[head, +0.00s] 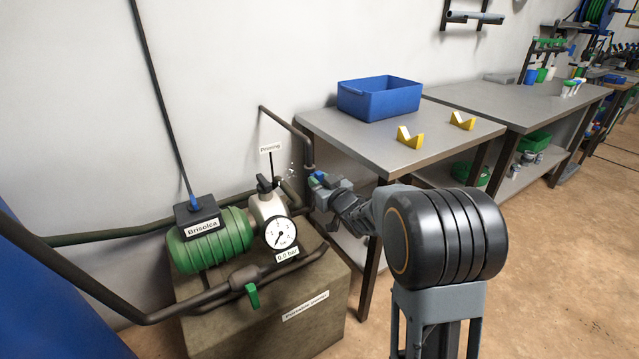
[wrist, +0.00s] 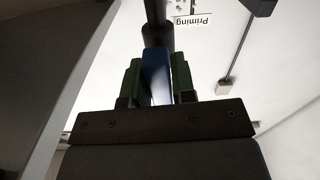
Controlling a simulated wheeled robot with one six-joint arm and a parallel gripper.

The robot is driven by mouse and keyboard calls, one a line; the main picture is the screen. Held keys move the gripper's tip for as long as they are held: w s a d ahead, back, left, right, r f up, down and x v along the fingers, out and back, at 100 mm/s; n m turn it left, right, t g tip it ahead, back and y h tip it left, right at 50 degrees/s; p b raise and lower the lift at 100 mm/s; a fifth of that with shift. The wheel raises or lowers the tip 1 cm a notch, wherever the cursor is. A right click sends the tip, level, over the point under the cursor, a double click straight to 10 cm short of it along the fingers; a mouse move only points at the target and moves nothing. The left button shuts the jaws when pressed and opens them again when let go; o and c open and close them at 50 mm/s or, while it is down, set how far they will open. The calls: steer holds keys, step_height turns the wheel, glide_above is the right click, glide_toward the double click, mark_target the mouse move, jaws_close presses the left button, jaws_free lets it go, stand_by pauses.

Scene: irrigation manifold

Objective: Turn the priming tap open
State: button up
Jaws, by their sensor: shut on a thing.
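The priming tap's blue lever (head: 318,177) sits on a dark pipe to the right of the pump, beside the workbench. It also shows in the wrist view as a blue bar (wrist: 155,70) between my green-padded fingers. My gripper (head: 321,182) is shut on this lever, one finger on each side (wrist: 157,85). The "Priming" label (head: 270,148) stands on a thin post to the left, and shows upside down in the wrist view (wrist: 193,20). The tap's body is mostly hidden behind my gripper. Small pale specks show near the pipe, left of the gripper.
The green pump (head: 210,242) with a pressure gauge (head: 280,233) stands on a block (head: 310,325). A green-handled valve (head: 252,295) is on the front pipe. The workbench (head: 375,140) with a blue bin (head: 380,98) is close on the right. Open floor lies right.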

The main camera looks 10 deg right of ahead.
steer(key=o, duration=0.9)
steer(key=p+v, duration=0.3)
steer(key=v, duration=1)
steer(key=shift+s+d, duration=0.1)
steer(key=shift+s, duration=0.25)
